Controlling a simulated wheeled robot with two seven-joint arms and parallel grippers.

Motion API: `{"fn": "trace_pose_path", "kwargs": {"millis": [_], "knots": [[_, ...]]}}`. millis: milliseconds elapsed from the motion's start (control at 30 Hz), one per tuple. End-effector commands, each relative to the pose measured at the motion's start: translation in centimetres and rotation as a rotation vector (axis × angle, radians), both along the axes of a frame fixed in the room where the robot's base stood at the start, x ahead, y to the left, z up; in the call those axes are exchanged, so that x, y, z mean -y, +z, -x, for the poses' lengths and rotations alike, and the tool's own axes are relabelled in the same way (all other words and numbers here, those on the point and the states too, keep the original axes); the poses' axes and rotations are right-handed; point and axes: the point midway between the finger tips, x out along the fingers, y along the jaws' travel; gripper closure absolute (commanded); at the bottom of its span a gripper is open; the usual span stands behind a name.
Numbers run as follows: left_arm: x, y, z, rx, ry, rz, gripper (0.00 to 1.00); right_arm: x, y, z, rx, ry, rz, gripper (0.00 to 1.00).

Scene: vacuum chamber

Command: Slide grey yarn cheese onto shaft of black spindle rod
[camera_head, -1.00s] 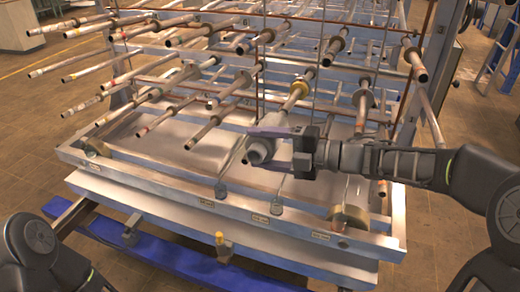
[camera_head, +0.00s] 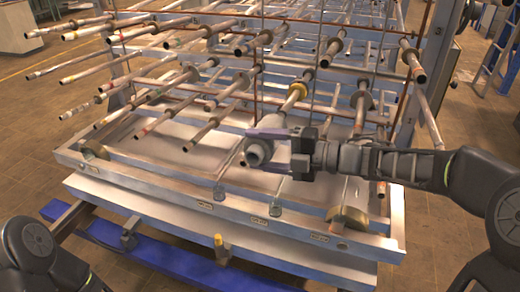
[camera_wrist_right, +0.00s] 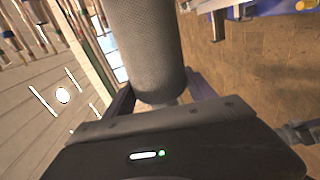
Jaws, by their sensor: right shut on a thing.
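The grey yarn cheese (camera_head: 258,153) is a short grey cylinder held crosswise in the jaws of my right gripper (camera_head: 270,150), in front of the rack. In the right wrist view the grey cheese (camera_wrist_right: 146,48) shows a fine mesh-like surface between the two fingers. Several spindle rods point toward me from the rack. I cannot tell which rod is the black one. No rod is visibly inside the cheese. My left gripper is out of view; only part of my left arm shows at the lower left.
Many pale and brown rods fill the rack (camera_head: 180,205) above and left of the gripper. A round metal roller (camera_head: 348,217) sits at the front right rail. A blue beam (camera_head: 150,250) runs below. Open tiled floor (camera_head: 440,225) lies to the right.

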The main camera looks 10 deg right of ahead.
Motion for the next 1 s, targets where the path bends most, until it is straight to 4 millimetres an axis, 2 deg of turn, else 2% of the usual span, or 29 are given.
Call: {"fn": "trace_pose_path", "kwargs": {"millis": [733, 1000], "knots": [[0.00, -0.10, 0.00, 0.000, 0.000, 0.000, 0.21, 0.01, 0.08, -0.02, 0.001, 0.000, 0.000, 1.00], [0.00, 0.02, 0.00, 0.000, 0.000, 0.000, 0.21, 0.40, 0.02, -0.64, 0.001, 0.000, -0.001, 1.00]]}}
